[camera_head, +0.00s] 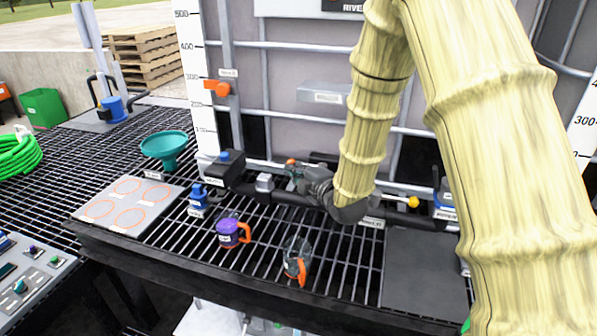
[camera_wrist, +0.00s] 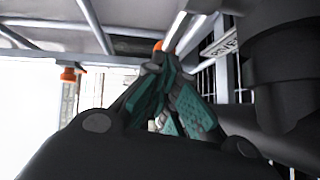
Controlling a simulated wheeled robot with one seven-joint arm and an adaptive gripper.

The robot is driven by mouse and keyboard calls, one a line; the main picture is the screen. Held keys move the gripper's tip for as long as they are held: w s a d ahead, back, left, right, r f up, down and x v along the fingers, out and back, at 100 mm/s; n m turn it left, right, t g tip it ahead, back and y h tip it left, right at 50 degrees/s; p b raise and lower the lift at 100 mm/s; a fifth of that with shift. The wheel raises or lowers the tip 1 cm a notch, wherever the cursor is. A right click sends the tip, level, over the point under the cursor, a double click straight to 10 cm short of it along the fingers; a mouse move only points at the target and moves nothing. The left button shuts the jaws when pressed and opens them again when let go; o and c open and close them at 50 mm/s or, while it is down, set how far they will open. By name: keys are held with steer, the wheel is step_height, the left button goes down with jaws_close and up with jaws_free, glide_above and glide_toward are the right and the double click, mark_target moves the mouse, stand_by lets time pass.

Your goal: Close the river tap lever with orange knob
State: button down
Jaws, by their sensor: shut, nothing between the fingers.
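The orange knob (camera_head: 290,162) of a tap lever shows at the black pipe manifold, just beyond my fingertips. In the wrist view the orange knob (camera_wrist: 158,46) peeks out directly above the fingertips. Whether they touch it is unclear. My gripper (camera_head: 297,171) has its teal-padded fingers close together and empty, and it also shows in the wrist view (camera_wrist: 172,72). The lever's arm and the tap body are mostly hidden behind my gripper and wrist.
A lever with a yellow knob (camera_head: 413,202) is on the manifold to the right. A purple jug (camera_head: 228,232) and a clear jug (camera_head: 298,256) with orange handles stand on the grating below. A teal funnel (camera_head: 165,146) and an orange valve (camera_head: 218,87) are to the left.

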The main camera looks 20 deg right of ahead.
steer(key=s, duration=0.1)
steer(key=s+a, duration=0.1)
steer(key=s, duration=0.1)
steer(key=shift+a+r, duration=0.3)
steer(key=shift+a, duration=0.05)
steer(key=b+v, duration=0.2)
steer(key=v, duration=0.7)
steer(key=shift+s+a, duration=0.2)
steer(key=shift+s, duration=0.25)
